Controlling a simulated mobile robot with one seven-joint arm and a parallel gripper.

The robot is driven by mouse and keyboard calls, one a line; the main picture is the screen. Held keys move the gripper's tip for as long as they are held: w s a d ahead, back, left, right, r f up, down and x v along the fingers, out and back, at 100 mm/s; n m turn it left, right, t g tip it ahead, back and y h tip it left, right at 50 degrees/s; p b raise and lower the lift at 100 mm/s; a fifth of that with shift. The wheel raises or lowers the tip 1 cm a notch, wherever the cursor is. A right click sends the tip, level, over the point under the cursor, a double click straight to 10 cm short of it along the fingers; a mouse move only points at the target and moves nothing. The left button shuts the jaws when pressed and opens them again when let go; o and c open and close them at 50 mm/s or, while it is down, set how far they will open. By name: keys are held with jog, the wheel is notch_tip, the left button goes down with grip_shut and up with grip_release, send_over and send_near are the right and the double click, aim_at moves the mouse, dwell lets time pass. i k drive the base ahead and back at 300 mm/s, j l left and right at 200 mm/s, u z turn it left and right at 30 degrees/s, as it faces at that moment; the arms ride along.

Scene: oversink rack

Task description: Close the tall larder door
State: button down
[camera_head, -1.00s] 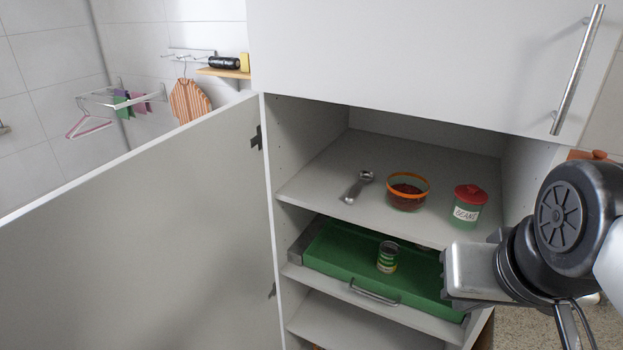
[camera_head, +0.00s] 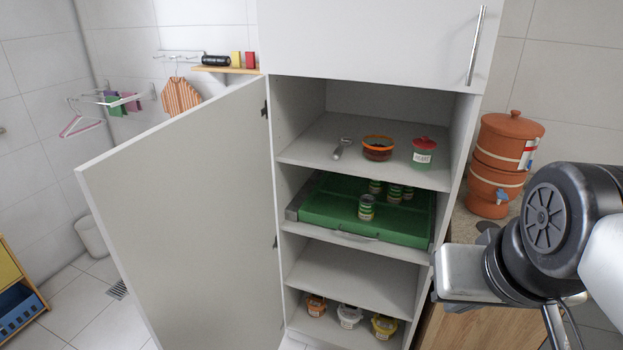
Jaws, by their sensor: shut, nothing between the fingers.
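The tall larder door (camera_head: 190,215) is a plain pale panel hinged on the left side of the larder. It stands wide open, swung out to the left and toward me. The larder (camera_head: 274,190) shows its open shelves. My gripper (camera_head: 440,272) is at the right of the view, in front of the larder's right side and well apart from the door. It is shut and empty; its fingertips are hard to make out from this side.
A green-lined drawer (camera_head: 310,212) with several cans sits within the larder. An orange-rimmed bowl (camera_head: 377,148) and a red-lidded jar (camera_head: 424,153) stand on the shelf above. Tubs (camera_head: 348,316) stand at the bottom. A terracotta water filter (camera_head: 503,165) is on the right counter.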

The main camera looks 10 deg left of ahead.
aim_at(183, 209)
jog(key=k+j, duration=0.15)
jog(key=j, duration=0.2)
jog(key=k+j+z, duration=0.15)
jog(key=j, duration=0.2)
jog(key=k+j, duration=0.15)
jog(key=j, duration=0.65)
jog(key=k+j+z, duration=0.1)
jog(key=j, duration=0.3)
jog(key=k+j, duration=0.1)
jog(key=j, duration=0.3)
jog(key=k+j+z, duration=0.1)
jog(key=j, duration=0.35)
jog(key=k+j, duration=0.1)
jog(key=j, duration=0.3)
jog(key=i+z, duration=0.05)
